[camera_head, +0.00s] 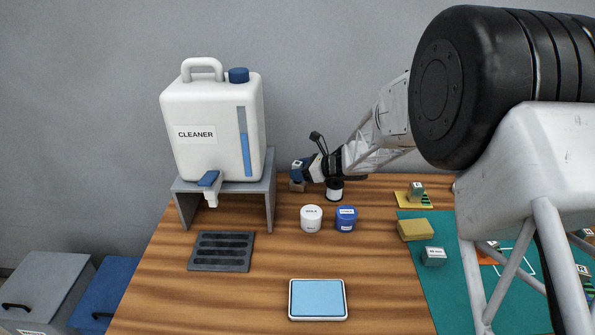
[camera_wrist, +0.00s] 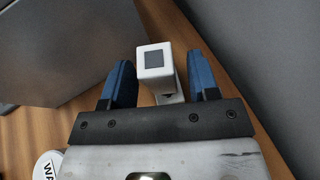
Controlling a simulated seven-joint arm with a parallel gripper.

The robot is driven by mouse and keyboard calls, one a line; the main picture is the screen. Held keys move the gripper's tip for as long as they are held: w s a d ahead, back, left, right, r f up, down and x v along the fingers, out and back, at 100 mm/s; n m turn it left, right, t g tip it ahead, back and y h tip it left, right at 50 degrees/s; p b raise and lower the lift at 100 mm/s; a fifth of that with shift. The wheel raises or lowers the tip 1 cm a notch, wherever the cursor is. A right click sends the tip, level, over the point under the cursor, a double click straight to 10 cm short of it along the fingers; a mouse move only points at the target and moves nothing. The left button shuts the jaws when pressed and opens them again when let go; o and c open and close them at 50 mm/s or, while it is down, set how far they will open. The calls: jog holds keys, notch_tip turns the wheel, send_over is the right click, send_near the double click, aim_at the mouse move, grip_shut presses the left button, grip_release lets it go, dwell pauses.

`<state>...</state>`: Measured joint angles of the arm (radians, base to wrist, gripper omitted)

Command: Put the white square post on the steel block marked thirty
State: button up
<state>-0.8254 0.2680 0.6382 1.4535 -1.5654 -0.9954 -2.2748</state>
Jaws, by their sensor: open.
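The white square post (camera_wrist: 153,66), with a dark grey square on its end, lies between my gripper's two blue fingers in the wrist view. My gripper (camera_wrist: 161,78) is open, with a gap visible on each side of the post. In the head view my gripper (camera_head: 298,171) is low at the back of the wooden table, right of the cleaner stand; I cannot make out the post there. A grey steel block (camera_head: 433,256) with a white label stands on the green mat; its marking is too small to read surely. Another labelled block (camera_head: 416,191) stands farther back on a yellow patch.
A cleaner jug (camera_head: 210,135) sits on a grey stand (camera_head: 270,190) left of my gripper. A white tub (camera_head: 311,219) and a blue tub (camera_head: 346,219) stand in front of it. A yellow block (camera_head: 413,230) lies on the green mat (camera_head: 450,300). A blue-topped tray (camera_head: 317,299) lies near the front.

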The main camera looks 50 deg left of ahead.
jog(key=v, duration=1.1)
dwell(0.8)
